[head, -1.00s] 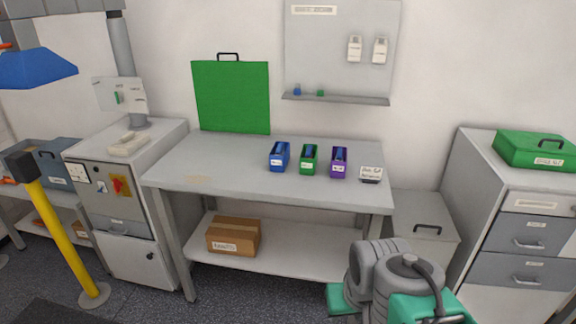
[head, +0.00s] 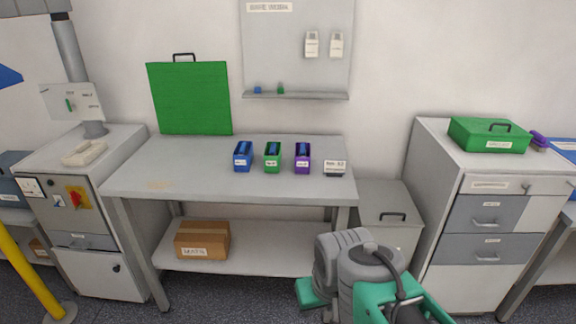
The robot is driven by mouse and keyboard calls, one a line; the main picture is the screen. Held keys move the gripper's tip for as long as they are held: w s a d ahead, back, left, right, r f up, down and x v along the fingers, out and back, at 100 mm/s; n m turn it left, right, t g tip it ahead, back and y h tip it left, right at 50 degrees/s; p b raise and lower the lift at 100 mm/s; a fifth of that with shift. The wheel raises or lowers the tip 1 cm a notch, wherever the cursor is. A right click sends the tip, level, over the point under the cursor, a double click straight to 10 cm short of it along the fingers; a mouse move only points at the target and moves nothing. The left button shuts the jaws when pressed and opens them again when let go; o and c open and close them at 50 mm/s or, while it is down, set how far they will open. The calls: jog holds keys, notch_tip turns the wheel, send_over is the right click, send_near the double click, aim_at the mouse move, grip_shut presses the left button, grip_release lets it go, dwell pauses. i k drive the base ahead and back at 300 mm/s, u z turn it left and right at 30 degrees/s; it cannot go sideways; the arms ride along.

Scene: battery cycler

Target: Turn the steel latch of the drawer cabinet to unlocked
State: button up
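The drawer cabinet (head: 432,165) stands at the right in the head view, with two grey drawers (head: 486,218) that look shut. Its top front panel bears a white label. A small dark-edged detail (head: 528,188) shows right of that label; it may be the steel latch, but it is too small to tell its shape or position. My folded grey and green arm (head: 365,275) is at the bottom, in front of the floor left of the cabinet. My gripper cannot be made out.
A workbench (head: 200,190) with blue, green and purple bins stands left of the cabinet. A low grey lidded box (head: 385,195) is between them. A green case (head: 470,135) lies on the cabinet. Another table (head: 550,250) stands close on its right.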

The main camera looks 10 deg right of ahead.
aim_at(527, 188)
jog(key=u, duration=0.55)
jog(key=k, duration=1.3)
jog(key=z, duration=0.35)
jog(key=i, duration=0.75)
jog(key=z, duration=1.25)
jog(key=i, duration=0.35)
jog(key=z, duration=0.45)
